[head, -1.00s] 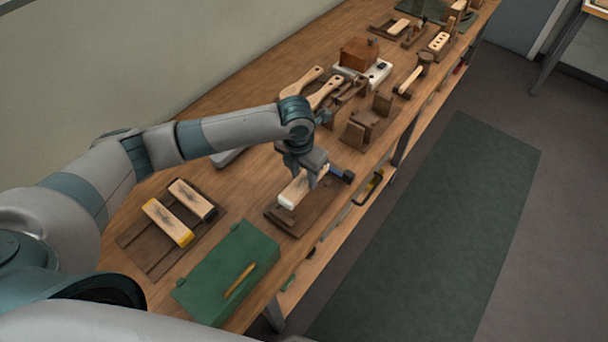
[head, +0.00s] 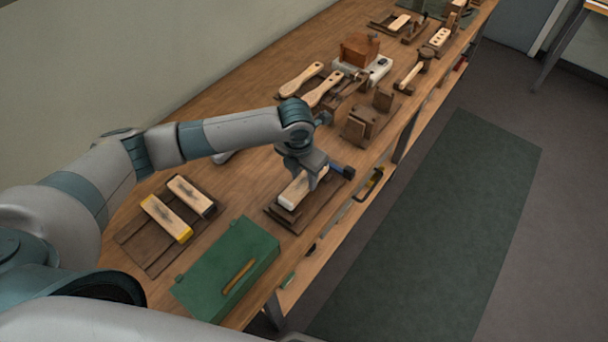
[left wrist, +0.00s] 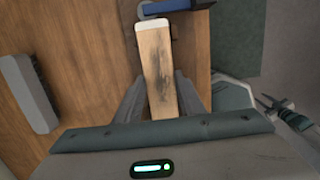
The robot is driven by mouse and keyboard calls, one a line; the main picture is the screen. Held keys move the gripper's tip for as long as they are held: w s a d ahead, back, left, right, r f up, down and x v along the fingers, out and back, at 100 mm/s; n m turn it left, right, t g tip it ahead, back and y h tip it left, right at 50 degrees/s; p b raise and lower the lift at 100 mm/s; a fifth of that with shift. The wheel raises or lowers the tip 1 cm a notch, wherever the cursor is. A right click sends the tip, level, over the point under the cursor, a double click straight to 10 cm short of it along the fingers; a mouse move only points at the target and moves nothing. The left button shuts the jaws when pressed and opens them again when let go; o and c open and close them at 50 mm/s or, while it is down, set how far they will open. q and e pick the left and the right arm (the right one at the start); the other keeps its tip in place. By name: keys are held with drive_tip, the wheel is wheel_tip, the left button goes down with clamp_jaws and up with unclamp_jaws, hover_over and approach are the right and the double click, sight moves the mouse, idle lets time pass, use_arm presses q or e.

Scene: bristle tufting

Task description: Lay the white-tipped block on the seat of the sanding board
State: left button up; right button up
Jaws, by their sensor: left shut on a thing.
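My left gripper (head: 303,173) is shut on the pale wooden white-tipped block (head: 303,187). In the left wrist view the block (left wrist: 160,75) lies lengthwise between the two fingers, with dark smudges on its top and a white far end. Below the block is the dark brown sanding board (head: 287,221), mostly covered by block and gripper. The block is low over the board and roughly along it; I cannot tell whether they touch. What looks like my right gripper (left wrist: 293,113) shows at the right of the left wrist view, its jaws unclear.
A blue and black tool (head: 342,170) is close beyond the block. A green box (head: 228,270) and a rack with two blocks (head: 150,250) stand nearer. Wooden fixtures (head: 362,125) and brushes (head: 300,80) are farther along. The bench's front edge is close on the right.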

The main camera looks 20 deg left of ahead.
use_arm(q)
drive_tip(key=shift+f, duration=0.65)
drive_tip(key=shift+f+b, duration=0.1)
drive_tip(key=shift+b, duration=0.2)
drive_tip(key=shift+f, duration=0.1)
drive_tip(key=shift+f, duration=0.35)
idle(0.4)
drive_tip(key=o, duration=1.6)
drive_tip(key=shift+r, duration=0.1)
drive_tip(key=shift+s+a+r+p, duration=0.1)
drive_tip(key=shift+s+r+p, duration=0.05)
drive_tip(key=shift+r+p, duration=1.15)
drive_tip(key=shift+s+r+p, duration=0.15)
drive_tip(key=shift+r+p, duration=1.05)
drive_tip(key=shift+r, duration=0.05)
drive_tip(key=shift+s+a+r+p, duration=0.1)
drive_tip(key=shift+s+r+p, duration=0.05)
drive_tip(key=shift+r+p, duration=1.15)
